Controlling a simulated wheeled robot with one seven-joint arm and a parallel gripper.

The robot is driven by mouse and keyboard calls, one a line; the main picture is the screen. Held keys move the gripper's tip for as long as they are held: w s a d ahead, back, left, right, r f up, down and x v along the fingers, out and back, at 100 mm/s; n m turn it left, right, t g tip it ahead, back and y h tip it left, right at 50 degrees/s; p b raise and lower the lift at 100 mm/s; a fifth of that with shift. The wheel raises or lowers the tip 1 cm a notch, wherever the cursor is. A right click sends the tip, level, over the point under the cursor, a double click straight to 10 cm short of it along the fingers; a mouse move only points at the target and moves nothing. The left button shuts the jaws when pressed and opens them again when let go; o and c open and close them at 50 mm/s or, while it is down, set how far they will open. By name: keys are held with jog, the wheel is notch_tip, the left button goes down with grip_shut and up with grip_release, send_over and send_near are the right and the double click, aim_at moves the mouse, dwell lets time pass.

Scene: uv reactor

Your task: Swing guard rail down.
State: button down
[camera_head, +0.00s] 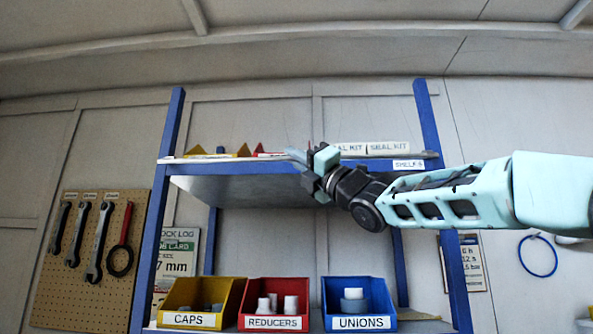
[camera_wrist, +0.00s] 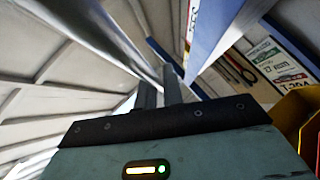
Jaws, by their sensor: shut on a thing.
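The guard rail appears as a thin pale bar (camera_head: 388,156) along the front of the upper shelf, just above its blue edge. In the wrist view a shiny grey bar (camera_wrist: 122,42), likely this rail, runs from the top down to my fingertips. My gripper (camera_head: 310,162) is at the middle of the shelf front, shut on the rail. Its fingers (camera_wrist: 164,82) show close together in the wrist view. The fingers and wrist hide the part of the rail they hold.
The blue-framed upper shelf (camera_head: 230,168) carries seal kit boxes (camera_head: 388,148) and yellow and red pieces. Below stand a yellow caps bin (camera_head: 190,319), a red reducers bin (camera_head: 272,322) and a blue unions bin (camera_head: 360,322). Wrenches hang on a pegboard (camera_head: 85,285) at left.

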jog(key=r+m+h+p, duration=0.1)
jog(key=m+h+p, duration=0.1)
jog(key=m+p, duration=0.1)
jog(key=r+m+t+h+p, duration=0.1)
jog(key=r+m+h+p, duration=0.1)
jog(key=p, duration=0.3)
jog(key=r+m+t+h+p, duration=0.1)
jog(key=r+m+h+p, duration=0.1)
jog(key=m+h+p, duration=0.1)
jog(key=shift+s+m+p, duration=0.35)
jog(key=shift+m+p, duration=0.45)
jog(key=shift+f+m+p, duration=0.15)
jog(key=shift+m+p, duration=0.15)
jog(key=shift+p, duration=0.1)
jog(key=c, duration=1.5)
grip_release()
jog(key=shift+w, duration=0.1)
jog(key=shift+f, duration=0.1)
